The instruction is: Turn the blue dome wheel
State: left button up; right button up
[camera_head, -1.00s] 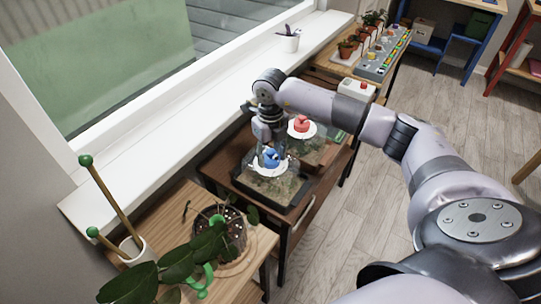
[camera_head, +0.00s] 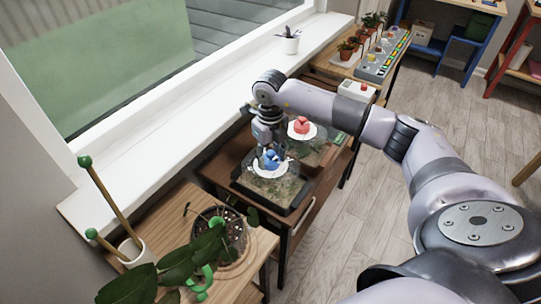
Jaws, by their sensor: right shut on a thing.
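The blue dome wheel (camera_head: 271,160) sits on a white round plate on top of a glassy terrarium case (camera_head: 285,190) on the brown cabinet. My right gripper (camera_head: 268,152) points down from above and is shut on the blue wheel; its fingers partly hide the wheel. A similar red wheel (camera_head: 301,125) on a white plate stands just behind it, apart from the gripper. My left gripper is not in view.
A wooden stand (camera_head: 180,212) at front left holds a potted plant (camera_head: 228,232) and a white pot (camera_head: 131,249) with green-tipped sticks. The white windowsill (camera_head: 190,125) runs along the left. A control panel (camera_head: 385,55) and small pots stand farther back.

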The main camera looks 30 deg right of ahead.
jog(key=o, duration=1.2)
jog(key=shift+c, duration=0.2)
notch_tip(320, 180, up, 12)
